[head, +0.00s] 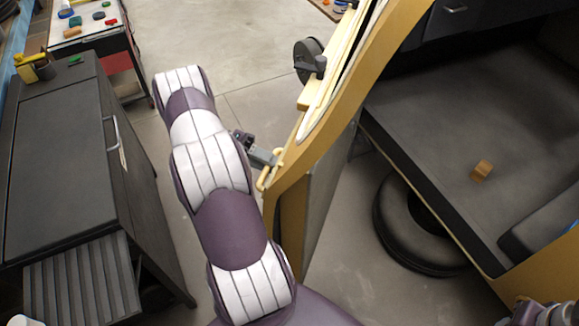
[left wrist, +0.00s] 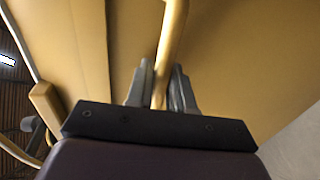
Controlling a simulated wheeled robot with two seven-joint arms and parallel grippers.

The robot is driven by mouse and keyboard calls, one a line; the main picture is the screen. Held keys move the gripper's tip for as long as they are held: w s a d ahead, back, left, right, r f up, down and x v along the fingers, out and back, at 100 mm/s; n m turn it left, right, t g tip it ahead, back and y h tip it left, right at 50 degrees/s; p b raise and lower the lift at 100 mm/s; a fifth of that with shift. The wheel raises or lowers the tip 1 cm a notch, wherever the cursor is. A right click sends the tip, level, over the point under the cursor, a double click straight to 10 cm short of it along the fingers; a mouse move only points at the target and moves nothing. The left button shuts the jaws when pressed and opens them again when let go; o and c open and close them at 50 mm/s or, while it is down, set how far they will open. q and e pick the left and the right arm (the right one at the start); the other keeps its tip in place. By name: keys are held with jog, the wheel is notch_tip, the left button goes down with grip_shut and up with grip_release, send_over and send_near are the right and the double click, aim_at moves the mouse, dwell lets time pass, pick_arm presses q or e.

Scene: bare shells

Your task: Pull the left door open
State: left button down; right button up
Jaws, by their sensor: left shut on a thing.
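The left door (head: 318,148) is yellow and stands swung out from the dark shell opening, seen nearly edge-on in the head view. Its yellow bar handle (head: 264,181) is on the side facing my left arm. My left gripper (head: 272,160) is at this handle. In the left wrist view the two grey fingers (left wrist: 160,88) are shut around the handle bar (left wrist: 172,35), with the yellow door panel (left wrist: 230,50) behind. At the bottom right of the head view a cut-off part of my right arm shows; its fingers cannot be made out.
A dark cabinet (head: 60,170) stands left of my left arm, with a red-sided tool cart (head: 90,42) behind it. Inside the shell, a small wooden block (head: 481,170) lies on the dark floor (head: 430,120). A black tyre (head: 395,225) lies below the sill. Concrete floor is clear beyond my arm.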

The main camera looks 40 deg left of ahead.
pick_arm(q)
jog(key=shift+s+a+f, duration=0.1)
jog(key=shift+s+a, duration=0.15)
jog(key=shift+a, duration=0.25)
jog(key=c, duration=1.1)
grip_release()
jog(key=shift+c, duration=0.2)
jog(key=shift+a, duration=0.1)
jog(key=p+v, duration=0.2)
jog(key=v, duration=1)
